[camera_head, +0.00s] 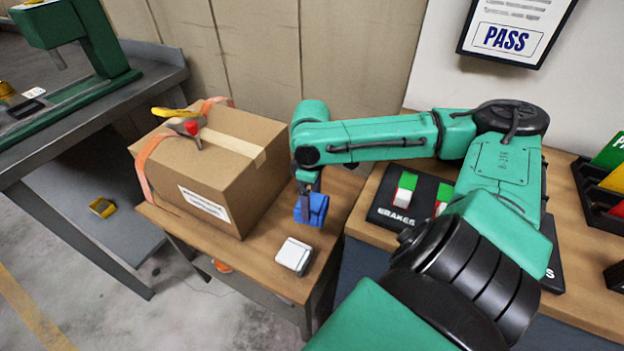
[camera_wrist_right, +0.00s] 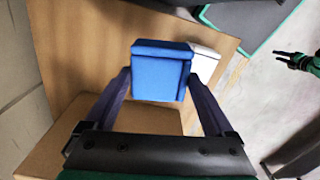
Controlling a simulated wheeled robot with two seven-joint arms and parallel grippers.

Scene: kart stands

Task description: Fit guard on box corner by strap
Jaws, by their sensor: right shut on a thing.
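A closed cardboard box (camera_head: 235,190) with a white label stands on a small wooden table. An orange strap (camera_head: 148,170) runs over its left part. A strap buckle with a yellow handle (camera_head: 175,112) and a red part sits on top. My right gripper (camera_head: 309,205) is shut on a blue corner guard (camera_head: 318,212), beside the box's right side and apart from it. The guard (camera_wrist_right: 158,72) sits between both fingers in the wrist view. A white guard-like piece (camera_head: 293,256) lies on the table in front. My left gripper (camera_wrist_right: 279,57) appears open and empty in the wrist view.
The wooden table (camera_head: 258,262) has bare room right of the box. A bench on the right carries a brakes panel (camera_head: 392,218) and a card rack (camera_head: 598,190). A grey bench with a green machine (camera_head: 95,75) stands on the left. A wall is behind.

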